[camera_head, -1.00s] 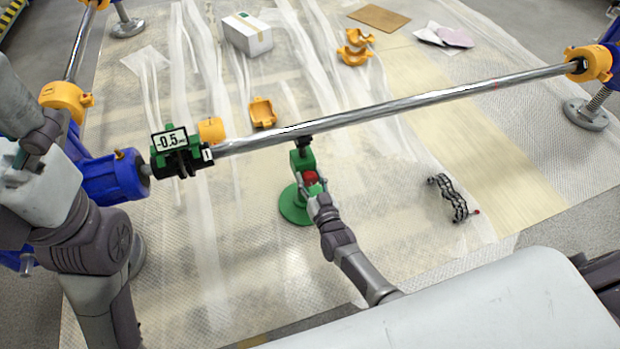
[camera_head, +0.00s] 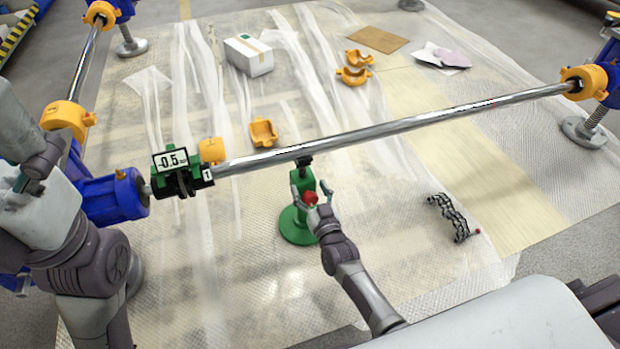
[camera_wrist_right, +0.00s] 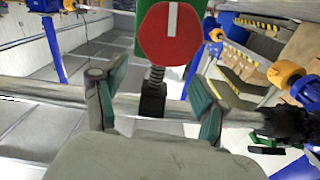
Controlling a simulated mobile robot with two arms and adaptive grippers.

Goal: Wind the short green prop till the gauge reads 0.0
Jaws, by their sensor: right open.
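The short green prop (camera_head: 303,190) stands upright on its round green base, under the long steel bar (camera_head: 400,125). Its dark top is at the bar's underside. Its red knob (camera_head: 311,198) faces my right arm and shows large in the right wrist view (camera_wrist_right: 172,33), with a white vertical mark. My right gripper (camera_head: 314,190) is open, its fingers to either side of the knob in the head view. The gauge (camera_head: 171,160), clamped on the bar at the left, reads -0.5. My left gripper is not clearly visible.
A black chain-like piece (camera_head: 450,215) lies to the right of the prop. Loose orange clamps (camera_head: 263,132) and a white box (camera_head: 248,55) lie beyond the bar on plastic sheeting.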

